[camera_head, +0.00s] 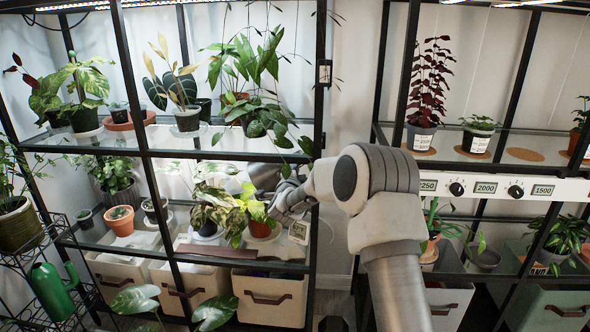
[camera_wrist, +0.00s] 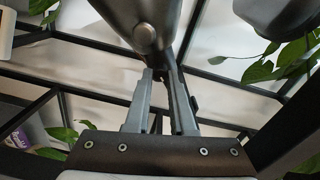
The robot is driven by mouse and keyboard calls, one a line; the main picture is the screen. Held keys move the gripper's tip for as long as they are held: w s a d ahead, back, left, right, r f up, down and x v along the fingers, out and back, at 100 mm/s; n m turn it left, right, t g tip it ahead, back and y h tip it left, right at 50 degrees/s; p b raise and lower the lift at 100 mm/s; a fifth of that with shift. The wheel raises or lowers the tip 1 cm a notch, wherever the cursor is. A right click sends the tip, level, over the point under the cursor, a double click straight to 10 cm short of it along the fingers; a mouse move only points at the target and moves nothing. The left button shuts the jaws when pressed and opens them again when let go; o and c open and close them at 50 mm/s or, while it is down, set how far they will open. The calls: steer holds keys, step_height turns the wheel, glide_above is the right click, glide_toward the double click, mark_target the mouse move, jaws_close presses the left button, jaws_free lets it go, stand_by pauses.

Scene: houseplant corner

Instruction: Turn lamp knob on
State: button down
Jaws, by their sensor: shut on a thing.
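My gripper (camera_head: 286,203) reaches into the middle level of the left shelf, beside a potted plant with yellow-green leaves. The wrist view shows its two fingers (camera_wrist: 162,76) close together, with their tips against the underside of a grey, tube-like lamp body (camera_wrist: 148,15). The fingers are shut on a small dark part there, apparently the lamp knob, mostly hidden between the tips. A round metal stud (camera_wrist: 145,38) sits on the lamp body just above. In the head view the grey lamp (camera_head: 264,176) is partly hidden by leaves and my arm. I cannot tell whether it is lit.
The plant with yellow-green leaves (camera_head: 252,207) stands close to the gripper, with a small label card (camera_head: 298,232) nearby. A black shelf post (camera_head: 319,130) rises beside my arm. The right shelf carries a white panel (camera_head: 540,188) with black dials (camera_head: 456,189).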

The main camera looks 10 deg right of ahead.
steer(key=c, duration=0.8)
jaws_free()
steer(key=shift+o, duration=0.2)
steer(key=shift+s, duration=0.1)
steer(key=p+v, duration=0.3)
steer(key=v, duration=1.4)
steer(key=shift+s, duration=0.1)
